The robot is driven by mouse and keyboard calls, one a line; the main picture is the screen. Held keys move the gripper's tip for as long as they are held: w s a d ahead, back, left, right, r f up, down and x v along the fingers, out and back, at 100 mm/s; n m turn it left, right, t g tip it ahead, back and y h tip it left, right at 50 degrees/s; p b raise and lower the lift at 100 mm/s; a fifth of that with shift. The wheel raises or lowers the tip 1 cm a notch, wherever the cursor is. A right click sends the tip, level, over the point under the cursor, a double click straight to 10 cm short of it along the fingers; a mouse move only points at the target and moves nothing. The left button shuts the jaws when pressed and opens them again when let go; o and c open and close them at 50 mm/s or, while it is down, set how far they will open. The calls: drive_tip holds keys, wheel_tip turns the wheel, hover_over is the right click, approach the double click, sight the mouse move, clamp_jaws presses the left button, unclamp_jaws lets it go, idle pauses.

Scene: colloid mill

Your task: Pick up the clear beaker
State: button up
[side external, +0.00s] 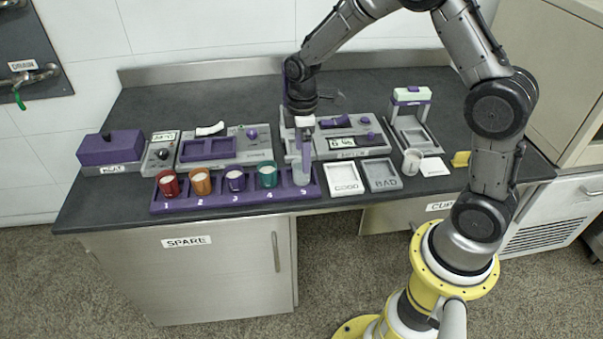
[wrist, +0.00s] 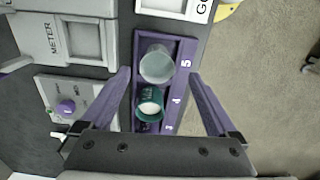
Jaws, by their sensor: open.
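The clear beaker (wrist: 157,64) stands in slot 5 of the purple rack (side external: 230,203). In the side view the clear beaker (side external: 299,176) shows faintly below my gripper, partly hidden by it. My gripper (side external: 304,150) points down over the slot 5 end of the rack. In the wrist view my gripper (wrist: 158,73) has its two purple fingers spread wide, with the clear beaker between and ahead of their tips. Nothing is held.
A green cup (side external: 267,175) stands beside it in slot 4. Purple, orange and red cups fill slots 3 to 1. GOOD (side external: 343,182) and BAD (side external: 382,176) trays lie to the right. The meter (side external: 346,137) stands behind. A pale cup (side external: 412,161) stands farther right.

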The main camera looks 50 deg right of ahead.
sight(301, 172)
drive_tip(key=f, duration=0.5)
drive_tip(key=shift+w+d, duration=0.1)
drive_tip(key=shift+w, duration=0.1)
drive_tip(key=c, duration=1.5)
